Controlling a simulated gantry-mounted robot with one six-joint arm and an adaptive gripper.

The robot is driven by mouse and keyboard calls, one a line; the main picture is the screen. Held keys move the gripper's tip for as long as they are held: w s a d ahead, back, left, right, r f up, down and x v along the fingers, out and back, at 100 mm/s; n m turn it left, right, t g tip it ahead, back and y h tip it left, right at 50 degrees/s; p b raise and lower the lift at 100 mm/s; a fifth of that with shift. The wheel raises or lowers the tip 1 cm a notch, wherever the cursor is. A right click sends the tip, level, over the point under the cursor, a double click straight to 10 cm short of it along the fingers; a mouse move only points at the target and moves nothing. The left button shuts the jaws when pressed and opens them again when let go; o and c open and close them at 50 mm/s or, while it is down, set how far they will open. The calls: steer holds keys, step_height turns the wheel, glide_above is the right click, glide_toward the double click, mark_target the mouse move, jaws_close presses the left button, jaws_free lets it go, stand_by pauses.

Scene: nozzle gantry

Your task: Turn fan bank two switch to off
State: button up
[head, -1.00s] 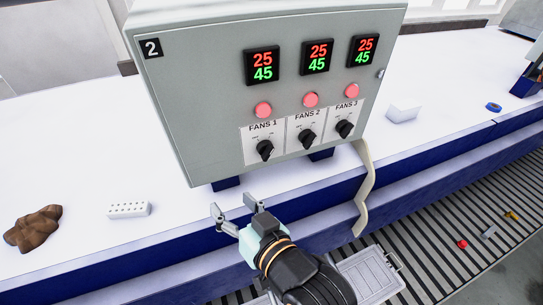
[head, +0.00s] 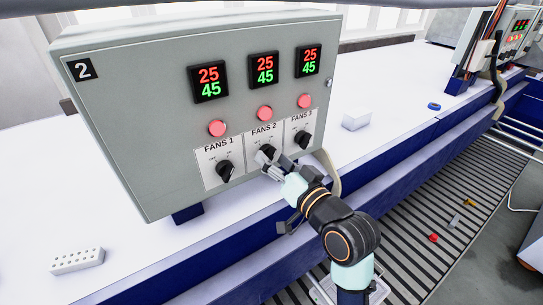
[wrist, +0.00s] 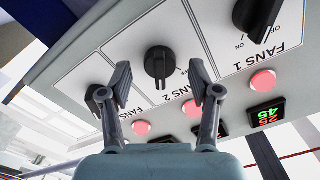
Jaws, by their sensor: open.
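The control box (head: 130,130) carries three black rotary knobs under the labels FANS 1, FANS 2 and FANS 3. The FANS 2 knob (wrist: 159,63) shows between my finger tips in the wrist view, its grip bar roughly upright there; in the head view the knob (head: 267,151) is partly covered by my gripper. I cannot tell for sure which mark it points at. My gripper (head: 272,163) is open, its fingers (wrist: 165,90) spread on either side of the knob and not closed on it.
The FANS 1 knob (head: 225,169) and FANS 3 knob (head: 302,140) flank it closely. Red round lamps (head: 264,113) and digital displays (head: 264,69) sit above. A white block (head: 356,120) and a white perforated brick (head: 77,261) lie on the bench.

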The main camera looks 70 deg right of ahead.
steer(key=shift+w+d, duration=0.35)
steer(key=shift+w, duration=0.25)
steer(key=c, duration=1.1)
steer(key=shift+c, duration=0.2)
steer(key=shift+n, duration=0.3)
steer(key=n+b, duration=0.2)
steer(key=n, duration=0.3)
steer(key=shift+s+f, duration=0.1)
steer(key=shift+f, duration=0.05)
steer(key=n+b, duration=0.2)
steer(key=n, duration=0.4)
steer(key=shift+d, duration=0.1)
steer(key=shift+n, duration=0.3)
steer(key=o, duration=1.1)
